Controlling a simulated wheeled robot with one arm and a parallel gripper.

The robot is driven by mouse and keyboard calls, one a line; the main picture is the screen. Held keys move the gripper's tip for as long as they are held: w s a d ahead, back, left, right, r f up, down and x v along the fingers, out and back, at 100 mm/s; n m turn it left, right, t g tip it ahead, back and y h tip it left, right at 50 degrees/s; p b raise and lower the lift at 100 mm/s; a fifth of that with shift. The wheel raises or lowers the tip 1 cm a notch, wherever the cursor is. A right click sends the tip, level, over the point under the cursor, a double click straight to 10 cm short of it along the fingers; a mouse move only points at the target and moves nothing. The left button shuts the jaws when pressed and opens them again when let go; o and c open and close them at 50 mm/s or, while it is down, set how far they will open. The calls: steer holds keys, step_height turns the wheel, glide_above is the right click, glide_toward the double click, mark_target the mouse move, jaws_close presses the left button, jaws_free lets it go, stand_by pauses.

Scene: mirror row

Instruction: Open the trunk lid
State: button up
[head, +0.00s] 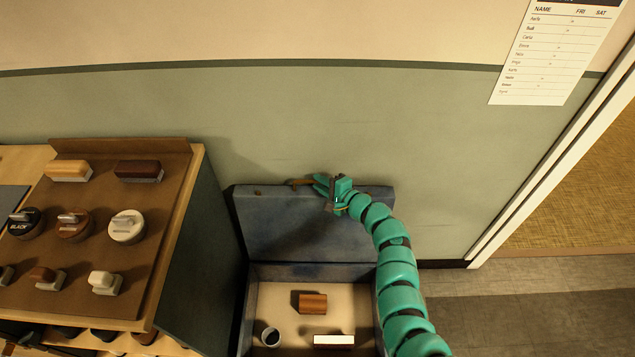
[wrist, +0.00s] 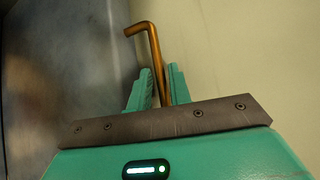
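The trunk (head: 253,312) is a blue-grey box on the floor against the wall. Its lid (head: 305,235) is raised and stands near upright at the back, so the pale interior shows. A brass handle (head: 300,183) is at the lid's top edge; in the wrist view it is a bent rod (wrist: 155,50). My gripper (head: 325,186) is at the lid's top edge, by the handle. In the wrist view its two teal fingers (wrist: 160,82) stand on either side of the rod, with narrow gaps that look clear of it.
Inside the trunk are a wooden block (head: 312,302), a cup (head: 270,337) and a white-topped block (head: 333,341). A cabinet (head: 205,240) with a brown display board (head: 95,200) of brushes and tins stands close at left. Open floor (head: 545,305) lies at right.

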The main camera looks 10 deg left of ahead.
steer(key=shift+x, duration=0.9)
steer(key=shift+d, duration=0.1)
steer(key=shift+c, duration=0.2)
jaws_close()
